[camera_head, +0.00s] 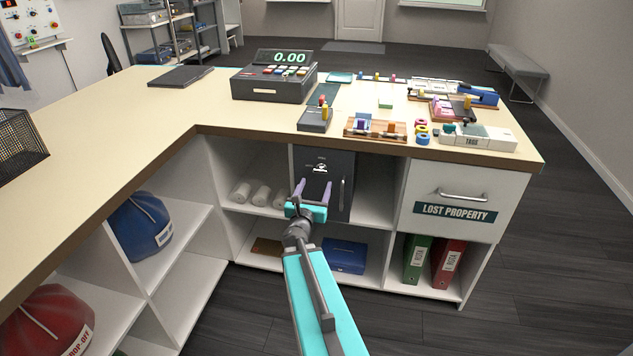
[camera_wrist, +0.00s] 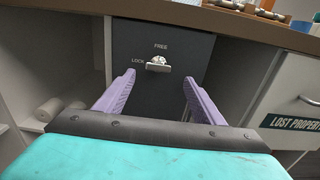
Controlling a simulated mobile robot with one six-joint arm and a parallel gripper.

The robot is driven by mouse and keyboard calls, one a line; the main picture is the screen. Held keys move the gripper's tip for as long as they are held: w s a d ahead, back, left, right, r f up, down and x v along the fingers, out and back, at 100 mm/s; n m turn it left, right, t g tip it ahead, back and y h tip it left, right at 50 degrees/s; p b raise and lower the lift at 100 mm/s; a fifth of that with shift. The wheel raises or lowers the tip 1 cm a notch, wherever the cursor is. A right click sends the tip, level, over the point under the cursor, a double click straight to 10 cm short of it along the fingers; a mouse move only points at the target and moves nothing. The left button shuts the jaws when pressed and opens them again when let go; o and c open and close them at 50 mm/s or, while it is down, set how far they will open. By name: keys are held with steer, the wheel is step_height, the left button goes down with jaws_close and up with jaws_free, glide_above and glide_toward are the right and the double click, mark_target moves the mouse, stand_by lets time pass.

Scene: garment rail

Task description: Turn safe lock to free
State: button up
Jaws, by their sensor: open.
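The safe (camera_head: 340,168) is a dark grey box set in the shelving under the counter, with a vertical handle (camera_head: 341,194) on its door. Its lock knob (camera_head: 318,168) is a small silver piece near the top of the door. In the wrist view the knob (camera_wrist: 158,63) sits below the word FREE and right of the word LOCK; its bar looks roughly horizontal, towards LOCK. My gripper (camera_head: 315,184) is in front of the safe door. Its two purple fingers (camera_wrist: 158,88) are open and apart, with the knob showing between and beyond them. Nothing is held.
The counter (camera_head: 214,112) overhangs the safe and bears a cash register (camera_head: 274,80) and small stationery. White rolls (camera_head: 262,195) lie in the cubby left of the safe. A LOST PROPERTY drawer (camera_head: 463,199) is at the right. The cubby between looks empty.

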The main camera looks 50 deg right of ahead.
mark_target(320, 171)
steer(key=shift+w+d+f+b, duration=0.2)
steer(key=shift+w+d+b, duration=0.25)
steer(key=shift+b, duration=2.05)
steer(key=b, duration=0.4)
steer(key=shift+w+d+r, duration=0.1)
steer(key=shift+d+r, duration=0.05)
steer(key=shift+d, duration=0.25)
steer(key=shift+x, duration=2.8)
steer(key=shift+a+r, duration=0.1)
